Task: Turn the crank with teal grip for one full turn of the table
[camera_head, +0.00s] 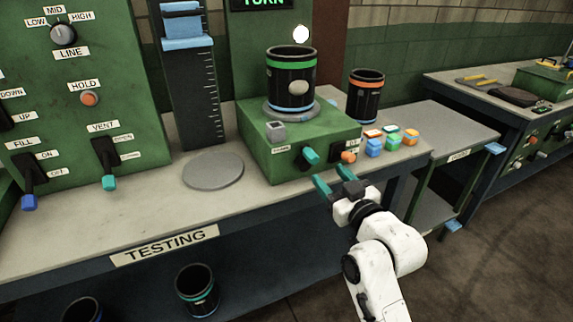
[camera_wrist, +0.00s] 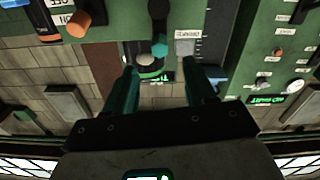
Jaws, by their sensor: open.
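The crank with teal grip (camera_head: 311,156) is on the front of a green box (camera_head: 265,155). A round grey table (camera_head: 270,113) on top of the box bears a black sleeve (camera_head: 291,85) with a green band and a pale oval patch. My gripper (camera_head: 333,176) is open and empty, in front of and below the crank, apart from it. In the wrist view, upside down, the teal grip (camera_wrist: 160,46) shows beyond and between the two open fingers (camera_wrist: 161,68). A lit sign (camera_head: 263,3) stands behind the box, cut by the top edge.
An orange knob (camera_head: 348,156) is right of the crank. Several small coloured blocks (camera_head: 391,139) and another black sleeve (camera_head: 366,97) stand right of the box. A grey disc (camera_head: 212,169) lies left on the bench (camera_head: 110,231). Levers with teal (camera_head: 109,182) and blue grips are at far left.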

